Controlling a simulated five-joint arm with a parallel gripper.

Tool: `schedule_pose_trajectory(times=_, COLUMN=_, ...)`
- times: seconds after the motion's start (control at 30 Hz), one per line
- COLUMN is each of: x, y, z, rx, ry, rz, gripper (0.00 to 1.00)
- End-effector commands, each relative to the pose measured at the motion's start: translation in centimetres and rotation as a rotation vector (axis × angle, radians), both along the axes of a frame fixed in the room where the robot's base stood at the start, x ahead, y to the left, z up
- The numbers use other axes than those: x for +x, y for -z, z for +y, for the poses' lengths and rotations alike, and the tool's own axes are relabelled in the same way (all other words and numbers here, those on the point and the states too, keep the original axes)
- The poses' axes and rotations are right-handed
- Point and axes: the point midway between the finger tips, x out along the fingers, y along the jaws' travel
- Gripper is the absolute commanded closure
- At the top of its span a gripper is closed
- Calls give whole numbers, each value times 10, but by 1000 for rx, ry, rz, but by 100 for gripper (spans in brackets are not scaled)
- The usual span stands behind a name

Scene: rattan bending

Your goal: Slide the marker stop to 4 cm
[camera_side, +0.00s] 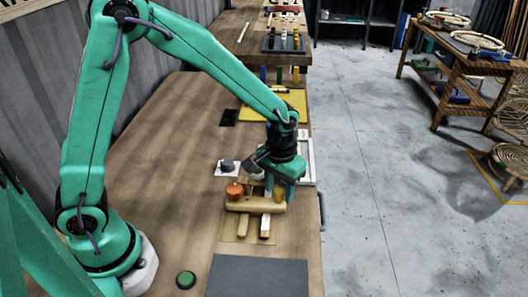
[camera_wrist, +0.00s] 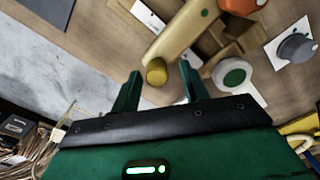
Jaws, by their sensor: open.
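My gripper (camera_side: 273,184) is over the right end of a wooden jig (camera_side: 240,205) on the bench. In the wrist view my gripper (camera_wrist: 160,70) has its two green fingers apart, with a short yellow cylinder (camera_wrist: 156,73) showing between and beyond the tips. Contact cannot be told. The yellow cylinder (camera_side: 279,195) stands at the right end of the jig's pale rounded bar. An orange knob (camera_side: 234,190) is at its left end. A white disc with a green centre (camera_wrist: 232,75) lies beside the right finger. I cannot tell which piece is the marker stop, nor read a centimetre scale.
A grey knob on a white square (camera_side: 228,167) is behind the jig. A dark mat (camera_side: 257,275) and a green button (camera_side: 186,280) are in front. A white frame (camera_side: 308,160) lies near the bench's right edge. Bare bench is at the left.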

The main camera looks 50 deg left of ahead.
Motion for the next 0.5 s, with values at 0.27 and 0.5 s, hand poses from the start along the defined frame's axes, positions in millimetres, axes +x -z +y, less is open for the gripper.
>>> schedule_pose_trajectory(times=0.27, x=1, y=-19, z=0, rx=-1, ry=1, rz=-4, gripper=56)
schedule_pose_trajectory(times=0.5, x=1, y=-50, z=0, rx=-1, ry=0, rz=-5, gripper=56)
